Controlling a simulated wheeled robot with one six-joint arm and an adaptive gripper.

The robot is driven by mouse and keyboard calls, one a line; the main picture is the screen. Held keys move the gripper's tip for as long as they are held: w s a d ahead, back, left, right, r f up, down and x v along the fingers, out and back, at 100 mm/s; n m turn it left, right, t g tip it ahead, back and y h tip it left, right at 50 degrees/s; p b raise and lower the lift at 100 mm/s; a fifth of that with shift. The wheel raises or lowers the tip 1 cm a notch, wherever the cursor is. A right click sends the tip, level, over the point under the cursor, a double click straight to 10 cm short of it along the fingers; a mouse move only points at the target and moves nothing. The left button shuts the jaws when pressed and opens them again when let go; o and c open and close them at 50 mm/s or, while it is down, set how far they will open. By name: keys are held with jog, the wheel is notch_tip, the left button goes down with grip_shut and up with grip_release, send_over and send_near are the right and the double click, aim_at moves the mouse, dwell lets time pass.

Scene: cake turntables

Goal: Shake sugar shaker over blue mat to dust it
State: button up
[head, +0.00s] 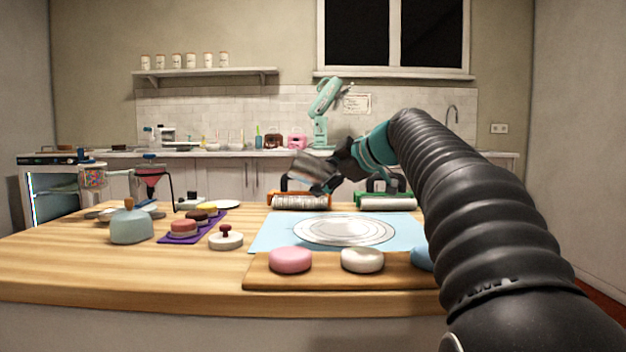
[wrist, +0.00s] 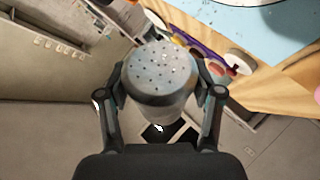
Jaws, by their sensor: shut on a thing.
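My gripper (head: 335,178) is shut on the sugar shaker (head: 309,169), a grey metal cylinder that is tilted on its side in the head view and looks slightly blurred. In the wrist view my gripper (wrist: 165,95) has a finger on each side of the shaker (wrist: 160,72), and its perforated top faces the camera. The blue mat (head: 268,232) lies flat on the wooden table, with white printed rings. The shaker is in the air above the mat's back left part. The mat (wrist: 288,28) also shows at the upper right of the wrist view. I cannot make out any sugar on it.
A wooden board (head: 325,273) with a pink cake (head: 290,260) and a white cake (head: 362,259) lies in front of the mat. Orange (head: 299,200) and green (head: 387,202) roller stands are behind it. A purple mat (head: 187,237) with small cakes is left.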

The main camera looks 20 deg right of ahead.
jog(key=w+d+p, duration=0.3)
jog(key=d+p, duration=0.4)
jog(key=d, duration=0.4)
jog(key=w+a+p, duration=0.1)
jog(key=w+a, duration=0.4)
jog(key=w, duration=0.3)
jog(key=shift+w+f, duration=0.15)
jog(key=shift+w, duration=0.15)
